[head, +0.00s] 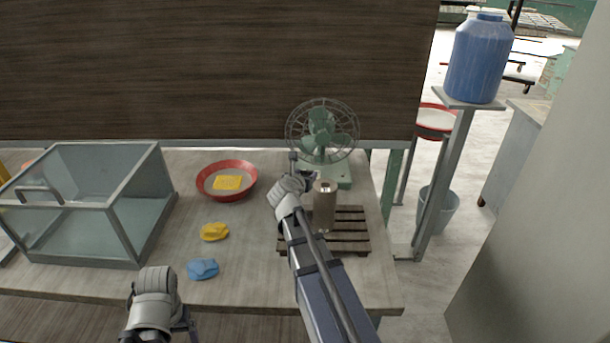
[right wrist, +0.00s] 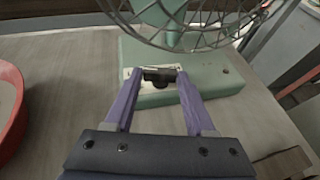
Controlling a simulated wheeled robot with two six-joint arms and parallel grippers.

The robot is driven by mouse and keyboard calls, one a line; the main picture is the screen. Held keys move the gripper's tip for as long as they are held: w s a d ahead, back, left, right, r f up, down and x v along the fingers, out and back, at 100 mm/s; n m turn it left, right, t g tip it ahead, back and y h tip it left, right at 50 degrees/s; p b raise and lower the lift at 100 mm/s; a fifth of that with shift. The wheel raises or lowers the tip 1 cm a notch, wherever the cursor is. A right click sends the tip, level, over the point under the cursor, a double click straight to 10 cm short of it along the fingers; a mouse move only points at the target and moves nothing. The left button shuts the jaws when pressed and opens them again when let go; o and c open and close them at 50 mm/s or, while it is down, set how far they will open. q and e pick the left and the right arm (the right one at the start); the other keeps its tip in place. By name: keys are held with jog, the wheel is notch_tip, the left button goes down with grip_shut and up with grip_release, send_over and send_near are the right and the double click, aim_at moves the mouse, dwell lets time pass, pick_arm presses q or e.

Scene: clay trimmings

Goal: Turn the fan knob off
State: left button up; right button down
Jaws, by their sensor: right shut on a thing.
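The green fan (head: 321,133) with a round wire cage stands at the back right of the table. Its green base (right wrist: 190,84) fills the middle of the right wrist view. The dark fan knob (right wrist: 160,78) sits on a pale plate on the front of that base. My right gripper (right wrist: 158,74) is shut on the knob, with one purple finger on each side of it. In the head view my right gripper (head: 308,173) is at the front left of the fan base, and the knob is hidden there. My left arm shows at the lower left, but its fingers are not visible.
A tan cylinder (head: 325,208) stands on a wooden slatted rack (head: 352,237) close to my right arm. A red-rimmed bowl (head: 202,190) with a yellow sponge, yellow and blue lumps, and a glass box (head: 137,216) are to the left. The table front between the lumps and rack is clear.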

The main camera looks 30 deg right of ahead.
jog(key=shift+c, duration=1.2)
grip_release()
jog(key=p+v, duration=0.3)
jog(key=v, duration=0.4)
jog(key=shift+s+a+r, duration=0.1)
jog(key=shift+r, duration=0.05)
jog(key=shift+s+a, duration=0.2)
